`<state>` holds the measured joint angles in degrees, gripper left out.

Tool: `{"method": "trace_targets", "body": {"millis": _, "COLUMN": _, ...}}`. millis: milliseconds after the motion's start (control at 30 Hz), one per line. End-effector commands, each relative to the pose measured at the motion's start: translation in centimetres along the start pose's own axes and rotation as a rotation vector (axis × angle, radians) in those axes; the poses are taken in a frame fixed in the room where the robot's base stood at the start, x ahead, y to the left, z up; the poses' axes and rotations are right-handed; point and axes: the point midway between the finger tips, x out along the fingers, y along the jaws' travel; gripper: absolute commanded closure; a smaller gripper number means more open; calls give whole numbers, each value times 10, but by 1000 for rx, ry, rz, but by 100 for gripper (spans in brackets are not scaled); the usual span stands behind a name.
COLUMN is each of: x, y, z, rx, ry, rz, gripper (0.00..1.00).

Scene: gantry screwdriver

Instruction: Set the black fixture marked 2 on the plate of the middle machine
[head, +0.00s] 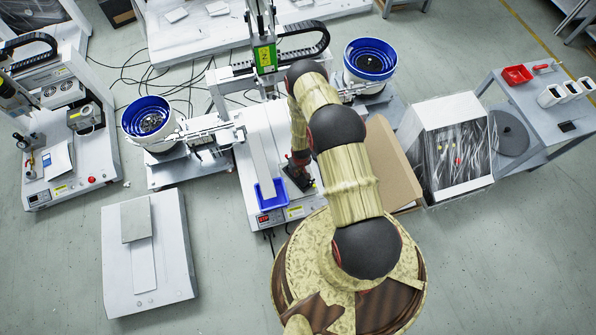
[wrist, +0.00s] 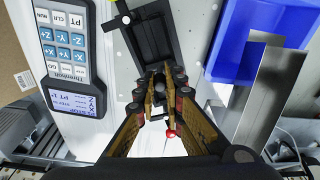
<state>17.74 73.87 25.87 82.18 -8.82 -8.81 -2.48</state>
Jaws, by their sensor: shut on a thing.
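The black fixture (wrist: 150,38) lies at the top centre of the wrist view, its near end between my fingertips. I cannot read a number on it. My gripper (wrist: 160,82) is shut on that near end. In the head view the fixture (head: 298,182) shows as a dark piece over the right front of the middle machine (head: 253,211), below my gripper (head: 301,157). The machine's white top shows around the fixture in the wrist view. My arm hides part of the machine, and I cannot tell whether the fixture touches the surface.
A blue bin (head: 271,192) stands at the machine's front, close right of the fixture in the wrist view (wrist: 262,38). A keypad pendant (wrist: 66,55) lies to the left there. Feeders with blue bowls (head: 149,120) flank the machine. An open cardboard box (head: 392,165) stands right.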

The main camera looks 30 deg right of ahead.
Motion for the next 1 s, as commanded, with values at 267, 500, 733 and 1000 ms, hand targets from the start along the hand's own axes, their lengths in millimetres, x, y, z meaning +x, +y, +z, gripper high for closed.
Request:
{"method": "trace_targets", "body": {"millis": 267, "x": 0, "y": 0, "z": -1, "rx": 0, "ry": 1, "rz": 0, "gripper": 100}}
{"method": "trace_targets", "body": {"millis": 500, "x": 4, "y": 0, "z": -1, "rx": 0, "ry": 2, "rz": 0, "gripper": 100}}
{"method": "trace_targets", "body": {"millis": 733, "x": 8, "y": 0, "z": 0, "rx": 0, "ry": 1, "rz": 0, "gripper": 100}}
{"method": "trace_targets", "body": {"millis": 1000, "x": 10, "y": 0, "z": 1, "rx": 0, "ry": 1, "rz": 0, "gripper": 85}}
